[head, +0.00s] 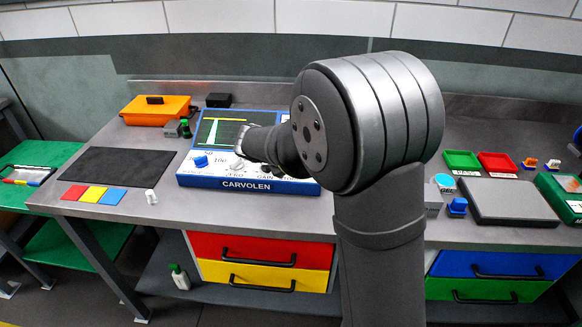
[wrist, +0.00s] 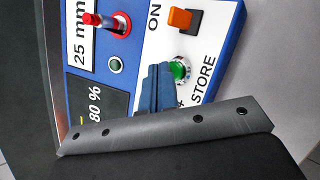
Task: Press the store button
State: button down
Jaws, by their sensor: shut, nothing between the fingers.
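The store button is a round green button (wrist: 182,70) in a silver ring, beside the word STORE on the white panel in the wrist view. My gripper (wrist: 157,68) is shut and empty. Its blue-grey fingers lie just left of the button in that view and overlap the edge of its ring. I cannot tell whether they touch the button or hover above the panel. In the head view the blue instrument (head: 215,183) marked CARVOLEN stands on the bench. My arm hides its right part, the store button and my fingertips there.
Near the button are an orange ON switch (wrist: 180,20), a red-tipped lever (wrist: 92,19) and a small dark green round part (wrist: 116,65). On the bench are an orange case (head: 157,115), a black mat (head: 118,168) and a grey plate (head: 508,200).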

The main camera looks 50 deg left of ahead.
jog(key=shift+f, duration=0.45)
dwell(0.5)
jog(key=shift+r, duration=0.9)
jog(key=shift+r, duration=2.5)
notch_tip(320, 180, up, 4)
jog(key=shift+f, duration=0.1)
jog(key=shift+f, duration=0.1)
